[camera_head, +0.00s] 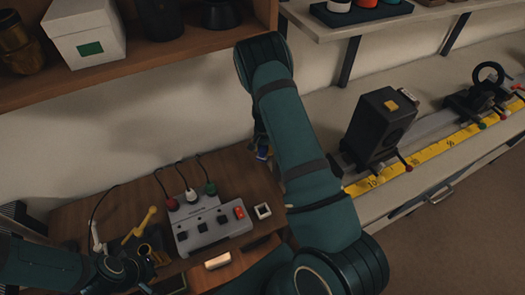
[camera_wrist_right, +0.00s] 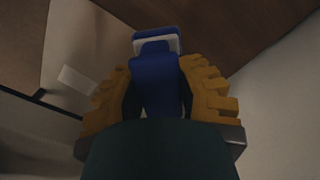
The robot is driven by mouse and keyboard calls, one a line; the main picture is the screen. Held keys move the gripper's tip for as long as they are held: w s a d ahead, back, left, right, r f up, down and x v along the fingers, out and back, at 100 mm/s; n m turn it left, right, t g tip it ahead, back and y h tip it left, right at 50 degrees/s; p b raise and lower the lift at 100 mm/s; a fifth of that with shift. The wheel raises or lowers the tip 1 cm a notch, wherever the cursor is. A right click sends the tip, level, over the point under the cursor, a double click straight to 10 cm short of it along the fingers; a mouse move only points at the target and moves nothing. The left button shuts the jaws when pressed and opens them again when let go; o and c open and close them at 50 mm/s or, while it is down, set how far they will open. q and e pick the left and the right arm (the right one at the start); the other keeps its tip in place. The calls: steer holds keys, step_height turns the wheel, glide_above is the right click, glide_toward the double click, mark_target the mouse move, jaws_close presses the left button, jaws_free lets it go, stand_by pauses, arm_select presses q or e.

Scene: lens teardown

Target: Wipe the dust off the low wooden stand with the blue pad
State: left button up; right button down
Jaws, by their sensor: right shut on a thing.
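The blue pad (camera_head: 262,153) shows as a small patch beside my right forearm, near the back edge of a brown wooden surface. In the right wrist view the pad (camera_wrist_right: 155,72), with a pale layer near its far end, sits between the yellow fingers of my right gripper (camera_wrist_right: 157,85), which is shut on it. The brown wooden surface (camera_head: 240,172) may be the low wooden stand; my right arm covers part of it. I cannot make out dust. My left gripper (camera_head: 128,268) is at the lower left, dark and partly cut off; its jaws are unclear.
A grey control box (camera_head: 208,226) with knobs and cables stands on the wooden surface. A yellow-handled tool (camera_head: 142,226) is near my left gripper. A black box (camera_head: 380,125) and yellow ruler (camera_head: 437,153) lie on the right bench. A shelf (camera_head: 150,62) overhangs at upper left.

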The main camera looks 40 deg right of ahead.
steer(key=shift+r+p, duration=0.5)
steer(key=shift+r, duration=0.65)
